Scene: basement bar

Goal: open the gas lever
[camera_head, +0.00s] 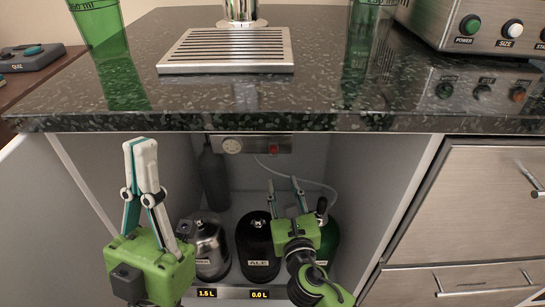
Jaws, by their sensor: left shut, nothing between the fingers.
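A metal panel (258,144) with a round dial (233,146) and a small red part (273,149) is mounted under the counter, inside the open cabinet. A dark gas cylinder (214,178) stands upright below the panel's left end. I cannot make out for certain which part is the gas lever. My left gripper (140,147) is shut and empty in front of the cabinet's left side, fingers up, apart from the cylinder and panel. My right gripper (284,184) is open inside the cabinet, below the panel, its fingers apart with nothing seen between them.
A silver keg (207,250), a black keg (257,247) and a partly hidden green keg (328,240) stand in the cabinet. The stone counter edge (240,122) overhangs the opening. Closed drawers (470,200) are at right. A thin hose (310,181) runs from the panel.

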